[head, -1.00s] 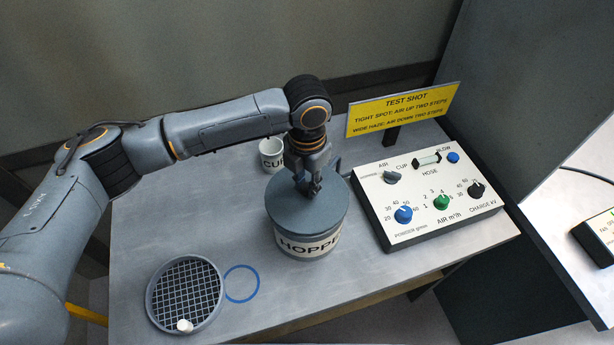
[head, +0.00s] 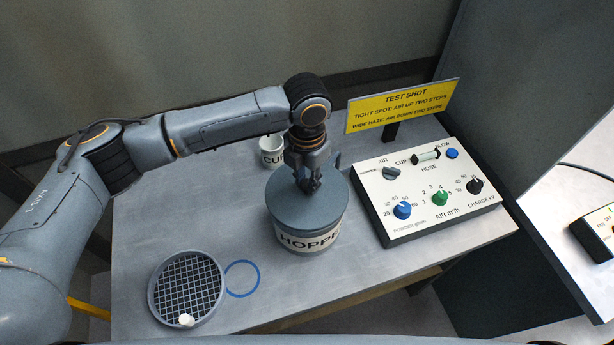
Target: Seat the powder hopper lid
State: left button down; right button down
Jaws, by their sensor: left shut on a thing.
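The powder hopper (head: 309,243) is a round pale drum with a "HOPPER" label, partly cut off by its curve, standing upright on the grey table. Its grey round lid (head: 326,212) lies over the top and looks about level. I cannot tell whether its rim is fully down all round. My left gripper (head: 308,187) points down at the middle of the lid, shut on the lid's handle, which the fingers mostly hide. My right gripper is not in view.
A white cup (head: 271,150) stands behind the hopper. The control panel (head: 425,195) is to the right, with a yellow sign (head: 402,106) behind. A round sieve (head: 187,288) with a small white piece on its rim lies front left, beside a blue ring marking (head: 242,279).

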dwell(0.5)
pick_arm(q)
jog(key=shift+f, duration=0.2)
jog(key=shift+f, duration=0.5)
jog(key=shift+f+b, duration=0.15)
jog(key=shift+b, duration=0.15)
jog(key=c, duration=1.1)
grip_release()
jog(key=shift+o, duration=0.2)
